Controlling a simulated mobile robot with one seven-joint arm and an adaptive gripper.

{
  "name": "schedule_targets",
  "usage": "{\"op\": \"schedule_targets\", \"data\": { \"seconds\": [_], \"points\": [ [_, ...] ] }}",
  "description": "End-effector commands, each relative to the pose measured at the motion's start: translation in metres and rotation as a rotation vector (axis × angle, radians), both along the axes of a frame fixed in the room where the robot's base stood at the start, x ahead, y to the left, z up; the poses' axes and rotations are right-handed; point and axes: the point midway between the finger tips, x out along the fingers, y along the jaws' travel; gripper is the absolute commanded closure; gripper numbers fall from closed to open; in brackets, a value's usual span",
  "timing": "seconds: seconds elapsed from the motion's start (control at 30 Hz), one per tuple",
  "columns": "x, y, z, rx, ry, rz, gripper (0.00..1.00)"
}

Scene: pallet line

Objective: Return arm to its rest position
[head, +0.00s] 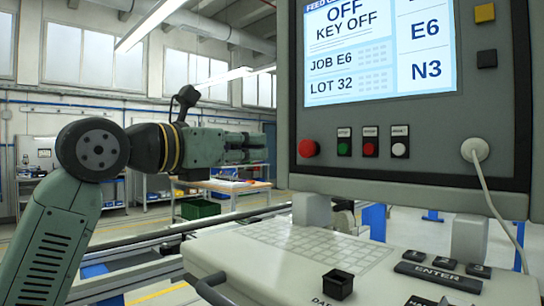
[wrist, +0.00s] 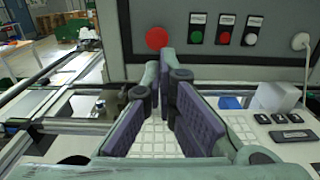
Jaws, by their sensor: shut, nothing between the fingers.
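My green arm reaches in from the left of the head view, its forearm level and pointing right. My gripper (head: 256,148) is at its end, just left of the control panel (head: 410,182) and in front of its face or beside its edge; I cannot tell the gap. In the wrist view my gripper (wrist: 167,75) is shut and empty, its fingertips close together at the top and the purple-grey pads spreading toward the camera. Beyond the tips is the panel face with a red button (wrist: 157,38).
The panel has a screen (head: 378,50) reading "OFF KEY OFF", several buttons, and a plugged cable (head: 500,215). Below it a desk (head: 310,255) holds a keyboard, an ENTER key (head: 437,276) and a black box (head: 338,284). Rails (head: 140,250) and a workbench (head: 225,185) lie behind.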

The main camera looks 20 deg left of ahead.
Motion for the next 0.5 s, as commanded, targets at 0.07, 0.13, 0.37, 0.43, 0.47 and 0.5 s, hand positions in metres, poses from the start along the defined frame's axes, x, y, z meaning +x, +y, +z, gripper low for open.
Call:
{"op": "schedule_targets", "data": {
  "seconds": [0.07, 0.13, 0.37, 0.43, 0.47, 0.5],
  "points": [
    [-0.0058, 0.0027, -0.0011, 0.000, 0.001, -0.001, 1.00],
    [-0.0089, 0.0041, -0.0004, 0.000, 0.000, -0.001, 1.00],
    [-0.0104, 0.0045, 0.0005, 0.001, 0.000, -0.001, 1.00],
    [-0.0103, 0.0045, 0.0004, 0.001, 0.000, -0.001, 1.00],
    [-0.0103, 0.0045, 0.0004, 0.001, 0.000, -0.001, 1.00],
    [-0.0102, 0.0043, 0.0004, 0.001, 0.000, -0.001, 1.00]
  ]
}}
